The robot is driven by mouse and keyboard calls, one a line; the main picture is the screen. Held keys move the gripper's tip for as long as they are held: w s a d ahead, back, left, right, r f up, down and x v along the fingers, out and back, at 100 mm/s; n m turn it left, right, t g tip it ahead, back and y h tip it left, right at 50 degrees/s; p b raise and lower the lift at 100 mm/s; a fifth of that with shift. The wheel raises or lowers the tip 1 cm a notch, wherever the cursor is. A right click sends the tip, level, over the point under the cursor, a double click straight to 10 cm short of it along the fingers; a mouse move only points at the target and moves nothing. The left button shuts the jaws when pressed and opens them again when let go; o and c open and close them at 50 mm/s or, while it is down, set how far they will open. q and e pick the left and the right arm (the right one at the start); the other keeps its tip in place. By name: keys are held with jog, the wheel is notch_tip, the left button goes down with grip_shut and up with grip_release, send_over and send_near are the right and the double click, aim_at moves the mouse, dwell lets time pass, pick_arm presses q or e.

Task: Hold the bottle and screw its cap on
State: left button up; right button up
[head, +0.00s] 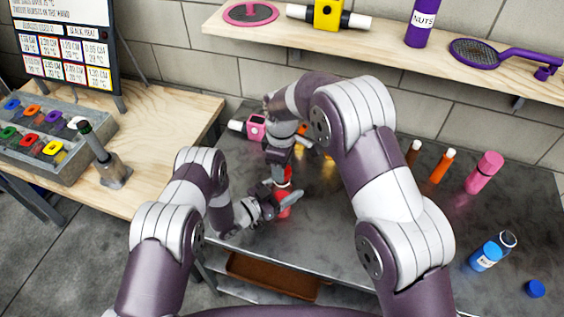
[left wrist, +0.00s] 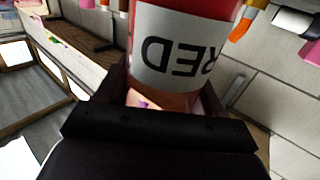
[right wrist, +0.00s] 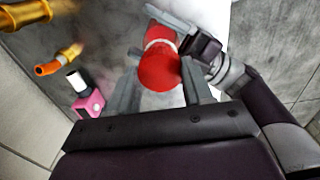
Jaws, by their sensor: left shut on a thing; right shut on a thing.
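The red bottle (head: 284,203) stands upright over the grey table. Its white label reading RED (left wrist: 185,50) fills the middle of the left wrist view. My left gripper (head: 277,206) is shut around the bottle from the left side. My right gripper (head: 283,172) comes down from above and is shut on the red cap (right wrist: 160,72), which lies between its fingers. In the right wrist view the cap is lined up over the bottle, with a pale band between them. I cannot tell whether the cap is seated on the neck, as fingers hide it.
A loose blue cap (head: 535,288) lies near the front right. A pink block-like item (head: 256,127) is behind my grippers. A shelf (head: 400,42) runs above.

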jog(key=shift+f, duration=0.4)
jog(key=shift+f, duration=0.5)
